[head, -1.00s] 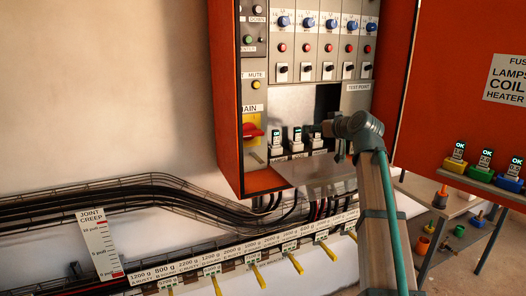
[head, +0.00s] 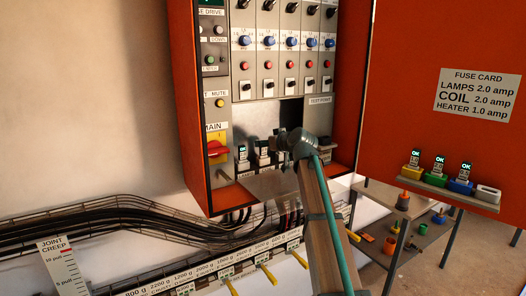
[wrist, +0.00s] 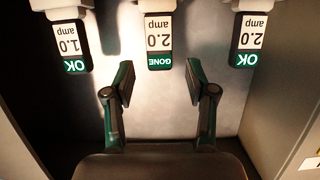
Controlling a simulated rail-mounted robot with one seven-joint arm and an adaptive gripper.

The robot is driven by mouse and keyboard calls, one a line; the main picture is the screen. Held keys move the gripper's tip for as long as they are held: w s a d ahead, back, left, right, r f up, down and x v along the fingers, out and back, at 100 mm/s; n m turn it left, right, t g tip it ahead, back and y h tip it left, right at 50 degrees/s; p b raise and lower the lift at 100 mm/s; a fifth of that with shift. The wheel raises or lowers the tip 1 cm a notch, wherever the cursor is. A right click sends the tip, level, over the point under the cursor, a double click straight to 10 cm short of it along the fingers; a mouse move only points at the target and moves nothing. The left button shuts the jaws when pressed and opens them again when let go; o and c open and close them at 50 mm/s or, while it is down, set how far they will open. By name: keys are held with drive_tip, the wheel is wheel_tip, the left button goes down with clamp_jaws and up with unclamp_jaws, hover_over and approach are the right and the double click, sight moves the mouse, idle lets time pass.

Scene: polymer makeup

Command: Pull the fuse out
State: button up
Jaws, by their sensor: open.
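Three fuses with label tags stand in a row in the orange cabinet. In the wrist view, upside down, the middle fuse (wrist: 160,35) reads "GONE" and 2.0 amp. The left fuse (wrist: 71,40) reads OK, 1.0 amp, and the right fuse (wrist: 248,40) reads OK, 2.0 amp. My gripper (wrist: 159,82) is open and empty, its fingertips apart on either side of the line of the middle fuse, just short of its tag end. In the head view my gripper (head: 283,142) partly hides the row's right end; the left-end fuse (head: 243,158) shows.
A shelf on the orange door holds yellow, green and blue fuses (head: 462,180) marked OK and a white block (head: 487,194). The fuse card (head: 477,95) hangs above. A red main switch (head: 217,150) is left of the row. Cabinet walls stand close on both sides.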

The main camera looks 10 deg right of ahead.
drive_tip(key=shift+w+a+f, duration=0.1)
drive_tip(key=shift+w, duration=0.25)
clamp_jaws()
idle(0.3)
